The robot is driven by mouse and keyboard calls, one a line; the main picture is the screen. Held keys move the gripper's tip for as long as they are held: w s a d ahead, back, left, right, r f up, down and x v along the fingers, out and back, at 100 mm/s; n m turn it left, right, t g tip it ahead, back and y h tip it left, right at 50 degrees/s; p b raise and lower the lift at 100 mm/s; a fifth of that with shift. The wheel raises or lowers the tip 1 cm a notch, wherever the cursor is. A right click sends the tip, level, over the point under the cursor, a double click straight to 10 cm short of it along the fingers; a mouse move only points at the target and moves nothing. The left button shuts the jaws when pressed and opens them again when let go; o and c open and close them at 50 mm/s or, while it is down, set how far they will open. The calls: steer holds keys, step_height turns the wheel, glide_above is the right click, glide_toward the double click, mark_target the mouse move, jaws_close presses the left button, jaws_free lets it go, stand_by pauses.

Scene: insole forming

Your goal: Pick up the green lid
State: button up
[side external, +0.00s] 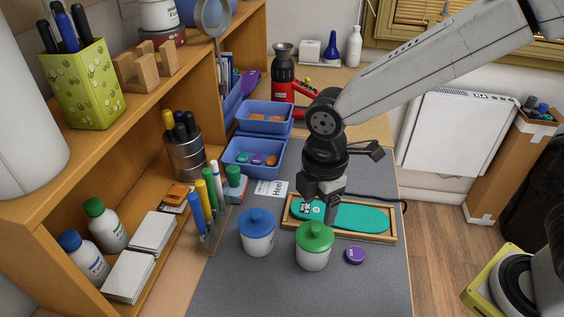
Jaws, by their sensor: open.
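The green lid (314,235) sits on top of a white jar (313,260) on the grey mat. It has a small knob in its middle. My gripper (327,213) points down just behind and above the green lid, over the left end of the wooden tray. It is open, and nothing shows between its fingers. The fingertips are small in this view, and I cannot tell the exact gap to the lid.
A blue-lidded jar (257,231) stands left of the green-lidded one. A purple disc (355,255) lies to the right. A wooden tray (392,239) holding a teal insole (358,216) lies behind. Marker stand (208,230) at left. The front mat (300,295) is clear.

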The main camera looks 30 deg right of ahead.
mark_target(316, 227)
steer(key=shift+f, duration=0.4)
steer(key=shift+f, duration=0.1)
steer(key=shift+w+f, duration=0.1)
steer(key=shift+f, duration=2.4)
jaws_close()
